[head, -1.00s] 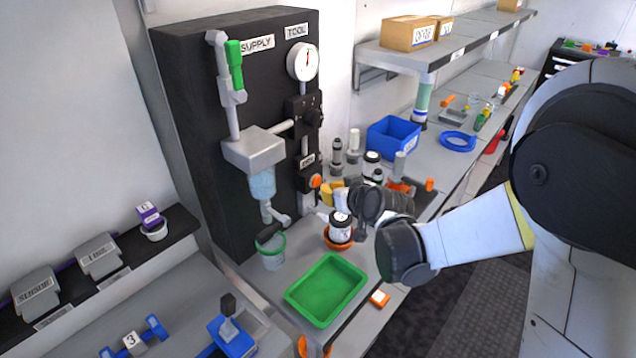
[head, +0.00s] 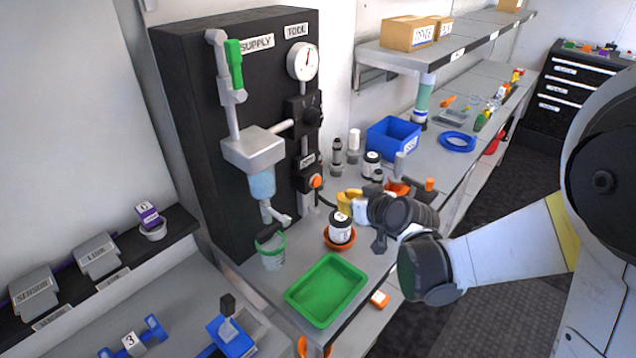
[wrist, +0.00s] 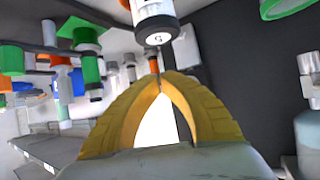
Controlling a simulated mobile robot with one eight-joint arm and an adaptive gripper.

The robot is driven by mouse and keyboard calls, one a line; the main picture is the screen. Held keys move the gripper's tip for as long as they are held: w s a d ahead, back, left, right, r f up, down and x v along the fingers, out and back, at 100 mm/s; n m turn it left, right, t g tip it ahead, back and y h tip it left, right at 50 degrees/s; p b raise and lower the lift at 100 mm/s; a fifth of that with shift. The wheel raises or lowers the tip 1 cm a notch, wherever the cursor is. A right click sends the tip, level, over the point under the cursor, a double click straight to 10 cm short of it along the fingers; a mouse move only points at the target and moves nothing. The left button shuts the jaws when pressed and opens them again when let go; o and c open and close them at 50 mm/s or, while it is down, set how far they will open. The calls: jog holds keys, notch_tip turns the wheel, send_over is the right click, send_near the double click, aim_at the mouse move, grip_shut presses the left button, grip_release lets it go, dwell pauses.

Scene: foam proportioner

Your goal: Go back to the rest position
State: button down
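My gripper (head: 345,203) is above the bench in the head view, partly hidden by my own wrist. In the wrist view its yellow fingers (wrist: 160,80) arch together and meet at the tips, with a bright empty gap below the tips. I see nothing held between them. A white jar with a black lid (head: 341,229) stands in an orange dish (head: 339,243) just in front of the gripper in the head view. The dark panel (head: 200,130) with the supply pipe, gauge (head: 304,61) and clear bowl (head: 262,184) stands to the left.
A green tray (head: 326,290) and a clear bucket with green rim (head: 271,252) are on the near bench. A blue bin (head: 394,139), several jars and a blue ring (head: 457,141) lie farther back.

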jog(key=s+d+r+m+g+h, duration=0.2)
jog(key=s+d, duration=0.6)
jog(key=s, duration=0.5)
jog(key=s+d+r+m+g+h, duration=0.1)
jog(key=s+d+r+m+h, duration=0.2)
jog(key=s+d, duration=0.5)
jog(key=s, duration=0.5)
jog(key=shift+s+r+g+h, duration=0.35)
jog(key=shift+r+g+h, duration=0.05)
